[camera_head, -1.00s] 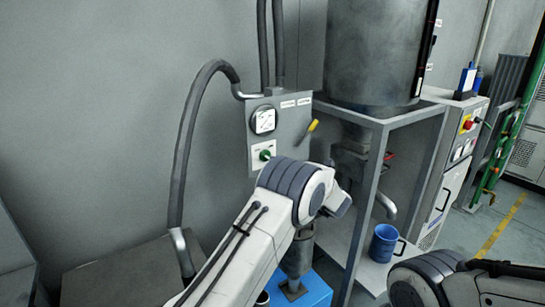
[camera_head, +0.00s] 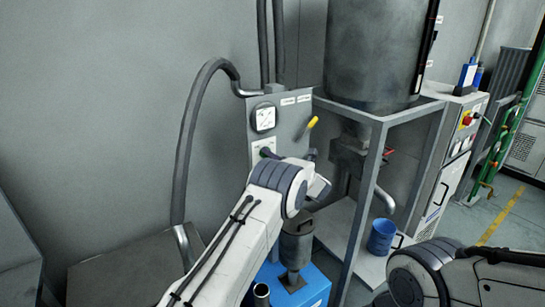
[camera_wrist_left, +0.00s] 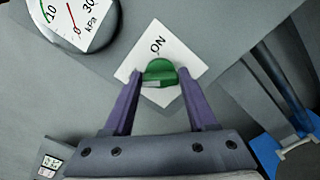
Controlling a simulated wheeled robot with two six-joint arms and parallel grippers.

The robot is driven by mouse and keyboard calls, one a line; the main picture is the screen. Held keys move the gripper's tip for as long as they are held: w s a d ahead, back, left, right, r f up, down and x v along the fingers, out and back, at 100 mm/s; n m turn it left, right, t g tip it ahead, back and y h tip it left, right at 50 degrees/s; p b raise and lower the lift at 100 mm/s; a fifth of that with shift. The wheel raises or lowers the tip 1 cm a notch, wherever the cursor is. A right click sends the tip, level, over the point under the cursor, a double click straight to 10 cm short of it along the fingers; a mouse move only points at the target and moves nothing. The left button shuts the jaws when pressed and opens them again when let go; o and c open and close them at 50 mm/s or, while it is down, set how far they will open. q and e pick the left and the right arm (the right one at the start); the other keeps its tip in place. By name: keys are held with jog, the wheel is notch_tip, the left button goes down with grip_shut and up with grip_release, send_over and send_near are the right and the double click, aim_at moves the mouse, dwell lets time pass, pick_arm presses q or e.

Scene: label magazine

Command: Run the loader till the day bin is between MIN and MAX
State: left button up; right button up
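The day bin (camera_head: 370,65) is a tall grey cylinder on a frame at the upper middle of the head view, with a dark vertical strip on its right side. Its fill level is not readable. The loader's grey panel (camera_head: 291,122) carries a round gauge (camera_head: 264,118), also in the left wrist view (camera_wrist_left: 80,18). There a green knob (camera_wrist_left: 160,74) sits on a white ON plate (camera_wrist_left: 158,48). My left gripper (camera_wrist_left: 161,74) is open, its purple fingers on either side of the knob; I see no firm grip. My right gripper is out of view.
A yellow-handled lever (camera_head: 312,123) sticks out of the panel's right side. A blue bucket (camera_head: 382,237) stands on the frame's lower shelf beneath a bent spout (camera_head: 385,200). A metal pipe fitting (camera_head: 296,245) stands on a blue base (camera_head: 315,287) near my left arm.

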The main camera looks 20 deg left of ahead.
pick_arm(q)
jog(key=shift+d+f+m+b, duration=0.15)
jog(key=shift+m+b, duration=0.75)
jog(key=shift+m, duration=3.6)
jog(key=shift+a+f+m+b, duration=0.2)
jog(key=shift+m+b, duration=0.7)
jog(key=shift+m, duration=3.6)
jog(key=shift+f, duration=0.1)
jog(key=o, duration=1.4)
jog(key=shift+c, duration=0.2)
